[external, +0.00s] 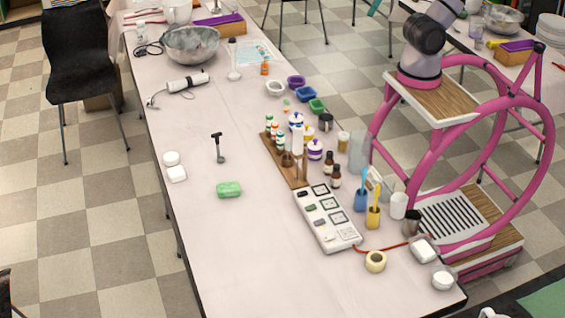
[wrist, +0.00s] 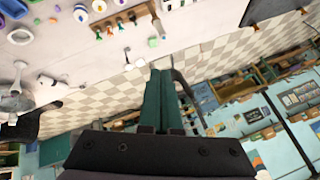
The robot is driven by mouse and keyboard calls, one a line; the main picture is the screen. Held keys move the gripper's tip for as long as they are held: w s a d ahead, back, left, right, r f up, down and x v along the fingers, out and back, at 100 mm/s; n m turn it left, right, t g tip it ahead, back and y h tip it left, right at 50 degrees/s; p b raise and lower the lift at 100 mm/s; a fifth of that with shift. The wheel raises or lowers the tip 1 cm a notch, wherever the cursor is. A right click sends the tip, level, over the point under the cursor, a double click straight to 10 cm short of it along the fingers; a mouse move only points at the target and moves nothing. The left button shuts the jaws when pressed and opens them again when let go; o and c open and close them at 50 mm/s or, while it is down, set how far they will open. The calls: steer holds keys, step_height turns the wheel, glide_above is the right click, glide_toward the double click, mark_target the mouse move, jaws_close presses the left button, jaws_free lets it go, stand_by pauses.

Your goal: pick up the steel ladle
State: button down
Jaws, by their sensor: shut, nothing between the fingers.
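In the external view, a slim pale utensil with a rounded lower end (external: 233,65) lies on the table to the right of a large metal bowl. It looks like the steel ladle, but it is small and I cannot be certain. A dark T-shaped tool (external: 218,148) lies alone farther down the table. In the wrist view, my gripper (wrist: 163,75) shows its green fingers close together, shut and empty. It is away from the utensil and touches nothing that I can see. My gripper is outside the external view.
The metal bowl (external: 190,44) stands at the far end. Green soap (external: 229,189) lies near the middle. The front left of the table (external: 235,250) is clear.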

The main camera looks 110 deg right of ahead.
steer(key=c, duration=1.5)
jaws_free()
steer(key=shift+c, duration=0.2)
steer(key=o, duration=0.8)
steer(key=w+d+f+t+h, duration=0.1)
steer(key=w+d, duration=0.3)
steer(key=w, duration=0.7)
steer(key=w+d+f+t+h, duration=0.1)
steer(key=w+d+f+h, duration=0.15)
steer(key=w, duration=0.85)
steer(key=w+d+f+n+t, duration=0.1)
steer(key=w+d+f, duration=0.25)
steer(key=w, duration=0.35)
steer(key=w+d+f+n, duration=0.1)
steer(key=w+d+f, duration=0.1)
steer(key=w+f, duration=0.45)
steer(key=w+d+f+n+t+y, duration=0.1)
steer(key=w+d+f+n, duration=0.15)
steer(key=w+f, duration=0.95)
step_height(320, 180, down, 20)
steer(key=d+t+y, duration=0.1)
steer(key=t+y, duration=0.1)
steer(key=shift+n, duration=0.45)
steer(key=shift+f+x, duration=0.2)
steer(key=shift+x, duration=3.55)
